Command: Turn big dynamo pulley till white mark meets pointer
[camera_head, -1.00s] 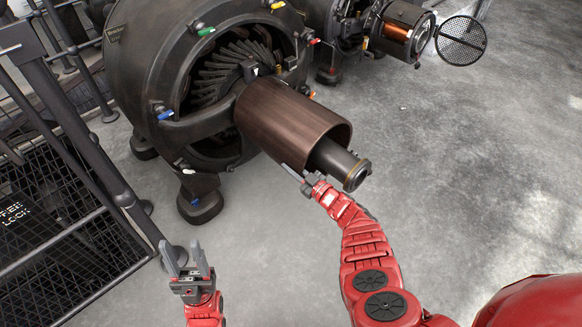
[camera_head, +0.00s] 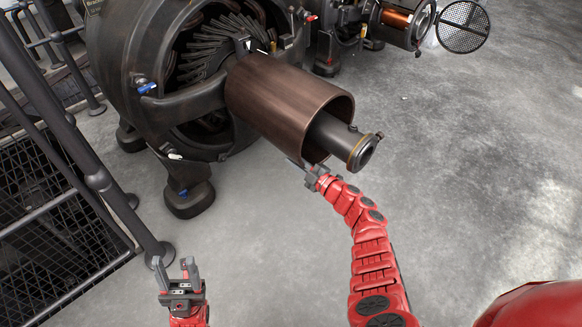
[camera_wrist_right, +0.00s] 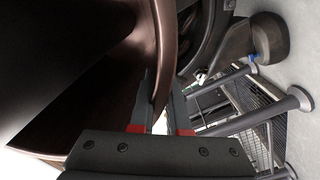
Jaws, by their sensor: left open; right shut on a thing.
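The big dynamo pulley (camera_head: 283,105) is a brown, hollow cylinder around a dark shaft (camera_head: 345,143). My right gripper (camera_head: 307,172) is shut on the lower part of its near rim. In the right wrist view the rim (camera_wrist_right: 160,60) passes between the fingers of the right gripper (camera_wrist_right: 162,112). A small dark pointer (camera_head: 243,44) with a pale tip stands at the pulley's far top edge. A short white streak (camera_head: 262,51), apparently the mark, shows just right of it, apart from the tip. My left gripper (camera_head: 174,266) is open and empty, low and left of the pulley.
The dark dynamo housing (camera_head: 115,60) stands behind the pulley on a foot (camera_head: 190,200). A railing with mesh (camera_head: 50,225) runs along the left. A second machine with a copper coil (camera_head: 402,24) stands at the back. Bare concrete floor (camera_head: 470,150) lies to the right.

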